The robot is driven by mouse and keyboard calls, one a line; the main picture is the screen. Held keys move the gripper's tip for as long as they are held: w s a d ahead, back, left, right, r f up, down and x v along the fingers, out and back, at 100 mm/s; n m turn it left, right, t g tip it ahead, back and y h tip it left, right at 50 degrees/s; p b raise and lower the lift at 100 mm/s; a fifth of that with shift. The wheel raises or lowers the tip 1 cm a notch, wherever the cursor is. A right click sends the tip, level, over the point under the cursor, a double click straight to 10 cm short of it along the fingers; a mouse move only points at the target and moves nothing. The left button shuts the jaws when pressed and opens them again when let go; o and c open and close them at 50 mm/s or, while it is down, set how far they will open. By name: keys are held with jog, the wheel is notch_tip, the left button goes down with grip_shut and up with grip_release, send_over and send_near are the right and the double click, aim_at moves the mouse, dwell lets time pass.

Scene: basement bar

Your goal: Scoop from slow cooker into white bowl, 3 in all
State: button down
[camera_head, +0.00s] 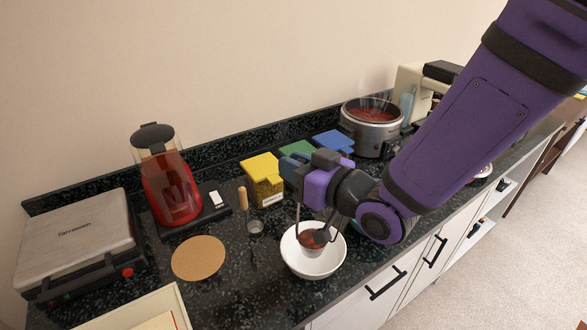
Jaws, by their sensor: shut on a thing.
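The white bowl (300,268) stands on the dark counter near its front edge. My gripper (318,172) is above the bowl, shut on a ladle (312,250); its fingertips and the grip on the handle are partly hidden. The ladle's cup holds red food and hangs over or inside the bowl, and I cannot tell whether it touches. The visible inside of the bowl is white; the part behind the cup is hidden. The slow cooker (366,138) stands at the back right, uncovered, with red food inside and steam above.
A coffee machine (410,85) stands behind my arm.

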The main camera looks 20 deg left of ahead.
jog(key=shift+w+a+f+m+g+h, duration=0.85)
jog(key=shift+w+f+m+g+h, duration=1.15)
jog(key=shift+w, duration=3.35)
jog(key=w+f+m+g, duration=0.2)
jog(key=f+m+g, duration=0.1)
jog(key=f, duration=0.4)
jog(key=w+f+m+g, duration=0.2)
jog(key=f+m+g, duration=0.1)
jog(key=f, duration=0.4)
jog(key=shift+w+a+h, duration=0.4)
